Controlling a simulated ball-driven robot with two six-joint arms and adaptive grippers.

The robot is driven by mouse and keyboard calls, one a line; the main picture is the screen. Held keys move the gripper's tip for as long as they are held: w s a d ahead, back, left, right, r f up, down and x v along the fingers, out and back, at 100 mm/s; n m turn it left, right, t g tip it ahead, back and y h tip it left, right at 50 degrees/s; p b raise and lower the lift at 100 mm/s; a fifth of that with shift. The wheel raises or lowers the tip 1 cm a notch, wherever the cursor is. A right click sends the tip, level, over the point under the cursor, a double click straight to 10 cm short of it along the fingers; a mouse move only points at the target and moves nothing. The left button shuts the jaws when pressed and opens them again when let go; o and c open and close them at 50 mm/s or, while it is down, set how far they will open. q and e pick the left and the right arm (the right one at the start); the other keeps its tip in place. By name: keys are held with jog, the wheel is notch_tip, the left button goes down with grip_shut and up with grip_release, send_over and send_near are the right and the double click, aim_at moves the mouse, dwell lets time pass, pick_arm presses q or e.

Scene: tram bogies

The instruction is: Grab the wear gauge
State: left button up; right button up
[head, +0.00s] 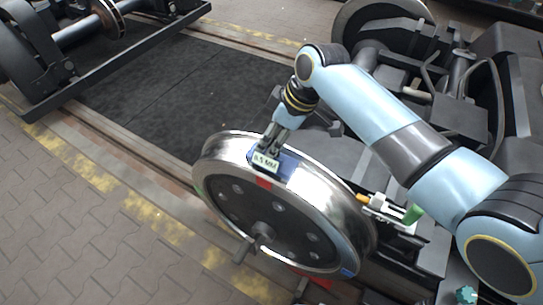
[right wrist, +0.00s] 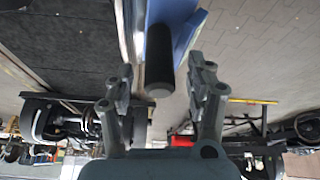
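The wear gauge (head: 287,166) is a blue block with a white label reading what looks like "8.5 MM". It sits on top of the shiny rim of the tram wheel (head: 330,195). My right gripper (head: 269,147) is directly above and at the gauge, pointing down. In the right wrist view the gauge's blue body (right wrist: 178,20) and its black round handle (right wrist: 159,62) show. The fingers of my right gripper (right wrist: 160,82) are apart on either side of the handle, with a visible gap to each finger. My left gripper is not in view.
A white and green tool (head: 385,208) lies on the bogie right of the wheel. Dark bogie parts (head: 455,105) fill the right side under my right arm. Another wheelset (head: 75,33) stands at upper left. Black matting (head: 155,85) and paving (head: 80,200) are clear.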

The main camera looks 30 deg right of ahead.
grip_shut()
jog(key=shift+r, duration=0.1)
dwell(0.4)
